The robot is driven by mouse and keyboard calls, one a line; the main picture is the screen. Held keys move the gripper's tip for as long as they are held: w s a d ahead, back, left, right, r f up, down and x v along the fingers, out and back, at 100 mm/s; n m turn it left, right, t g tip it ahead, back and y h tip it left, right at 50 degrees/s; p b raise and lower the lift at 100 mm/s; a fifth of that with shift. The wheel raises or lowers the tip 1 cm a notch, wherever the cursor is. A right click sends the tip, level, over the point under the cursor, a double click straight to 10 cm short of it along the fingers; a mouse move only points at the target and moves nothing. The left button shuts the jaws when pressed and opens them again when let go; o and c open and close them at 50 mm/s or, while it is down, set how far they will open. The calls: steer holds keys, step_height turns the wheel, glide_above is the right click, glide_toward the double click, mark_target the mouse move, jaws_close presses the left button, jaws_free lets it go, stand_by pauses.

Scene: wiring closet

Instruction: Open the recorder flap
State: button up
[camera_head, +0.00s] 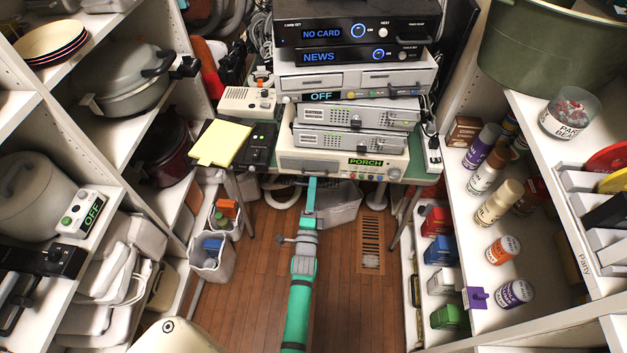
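A stack of electronic boxes stands on a small table at the back centre; no box is labelled as the recorder. The cream box with two wide front panels (349,80) shows "OFF" and has small coloured buttons below the panels. The lowest cream box (318,160) shows "PORCH". I cannot tell which box carries the flap, and I see no flap standing open. My green arm reaches up from the bottom centre. My gripper (311,184) is at its far end, just below the front of the "PORCH" box. Its fingers are too small to tell open or shut, or whether they touch.
Black boxes reading "NO CARD" (352,33) and "NEWS" (345,57) top the stack, with silver boxes (350,141) lower. Loaded shelves flank both sides. White bins (211,262) stand left of the arm. Wooden floor (252,290) is clear around the arm, with a vent (371,242) at right.

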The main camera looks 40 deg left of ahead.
mark_target(309, 168)
steer(key=shift+x, duration=1.55)
jaws_close()
